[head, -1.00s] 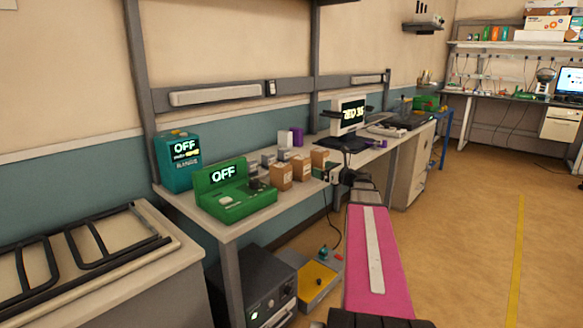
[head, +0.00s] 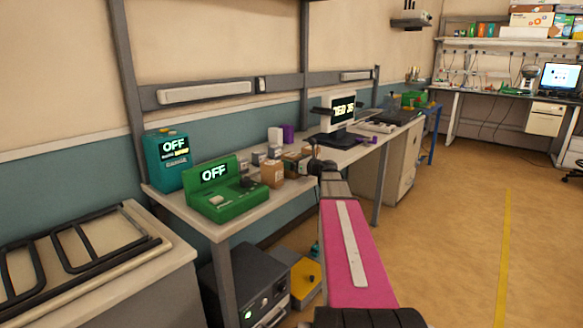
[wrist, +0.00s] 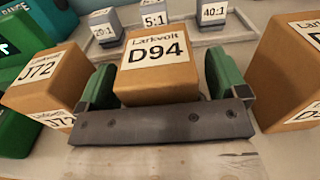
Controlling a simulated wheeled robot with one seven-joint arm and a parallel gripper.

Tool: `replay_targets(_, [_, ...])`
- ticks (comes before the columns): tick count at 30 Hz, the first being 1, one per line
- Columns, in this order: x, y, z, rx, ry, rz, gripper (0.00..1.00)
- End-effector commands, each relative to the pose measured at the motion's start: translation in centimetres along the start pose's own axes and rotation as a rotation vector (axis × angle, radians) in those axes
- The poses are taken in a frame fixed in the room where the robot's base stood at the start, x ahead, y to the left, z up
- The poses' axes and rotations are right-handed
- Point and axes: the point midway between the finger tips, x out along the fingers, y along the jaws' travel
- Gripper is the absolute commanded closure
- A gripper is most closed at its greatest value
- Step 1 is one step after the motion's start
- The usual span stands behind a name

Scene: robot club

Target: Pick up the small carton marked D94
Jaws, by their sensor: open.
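The small brown carton marked D94 (wrist: 155,75) stands upright in the middle of the wrist view, its white "Larkvolt D94" label facing up toward me. My gripper (wrist: 161,82) is open, with one green finger on each side of this carton. The fingers sit close to its sides; I cannot tell whether either touches. The grey palm bar hides the carton's lower front. In the head view my gripper (head: 316,164) is at the workbench among the brown cartons and partly covers them; the labels are unreadable there.
A carton marked J72 (wrist: 48,78) stands close on the left, and another brown carton (wrist: 290,70) on the right. Behind is a tray (wrist: 180,42) of grey blocks marked 20:1, 5:1 and 40:1. A green device reading OFF (head: 222,190) stands on the bench (head: 215,228).

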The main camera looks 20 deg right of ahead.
Motion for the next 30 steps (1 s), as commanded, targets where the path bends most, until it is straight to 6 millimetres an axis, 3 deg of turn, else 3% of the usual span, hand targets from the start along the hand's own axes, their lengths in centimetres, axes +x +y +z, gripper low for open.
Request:
replay_targets(3, [1.3, -0.1, 0.0, 0.0, 0.0, 0.0, 0.08])
replay_targets(10, [1.3, 0.0, 0.0, 0.0, 0.0, -0.001, 0.12])
replay_targets(15, [1.3, 0.0, 0.0, 0.0, 0.0, 0.0, 0.67])
replay_targets(25, [1.3, 0.0, 0.2, 0.0, 0.0, 0.0, 0.68])
replay_targets(30, [1.2, 0.0, 1.8, -0.002, -0.001, 0.0, 0.68])
